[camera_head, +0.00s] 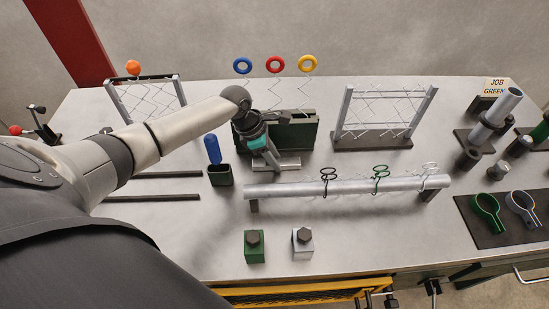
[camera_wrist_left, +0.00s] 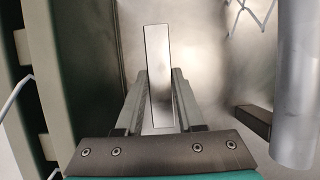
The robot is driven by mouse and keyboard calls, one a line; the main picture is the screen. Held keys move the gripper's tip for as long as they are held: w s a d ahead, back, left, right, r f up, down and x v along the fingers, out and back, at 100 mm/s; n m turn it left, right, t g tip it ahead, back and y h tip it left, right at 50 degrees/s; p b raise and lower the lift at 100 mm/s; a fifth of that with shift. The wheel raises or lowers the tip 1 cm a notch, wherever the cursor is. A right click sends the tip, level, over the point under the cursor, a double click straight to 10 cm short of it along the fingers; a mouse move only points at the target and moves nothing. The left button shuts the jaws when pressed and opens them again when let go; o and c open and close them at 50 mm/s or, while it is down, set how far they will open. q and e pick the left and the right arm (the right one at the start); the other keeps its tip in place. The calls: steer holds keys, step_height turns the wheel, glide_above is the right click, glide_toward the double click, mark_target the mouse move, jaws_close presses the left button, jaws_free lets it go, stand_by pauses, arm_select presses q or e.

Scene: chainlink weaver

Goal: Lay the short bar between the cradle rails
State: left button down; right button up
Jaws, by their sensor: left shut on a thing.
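My left gripper (camera_head: 270,160) points down over the middle of the table, in front of a dark green block-like holder (camera_head: 303,133). It is shut on the short bar (camera_head: 290,164), a plain silver-grey piece. In the left wrist view the short bar (camera_wrist_left: 158,70) lies between the two fingers (camera_wrist_left: 158,105) and sticks out past their tips. I cannot tell whether it touches the table. Two dark parallel rails (camera_head: 160,174) lie on the table to the left, partly hidden by my left arm; the front one (camera_head: 155,198) shows too. My right gripper is not in view.
A long silver tube (camera_head: 345,187) with hanging clips lies in front of the gripper. A dark cup with a blue-handled tool (camera_head: 213,150) stands just left. Wire frames (camera_head: 385,115) stand behind. Green (camera_head: 254,250) and silver blocks (camera_head: 302,246) sit near the front.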

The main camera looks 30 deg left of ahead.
arm_select(q)
steer(key=c, duration=0.9)
jaws_free()
steer(key=o, duration=0.4)
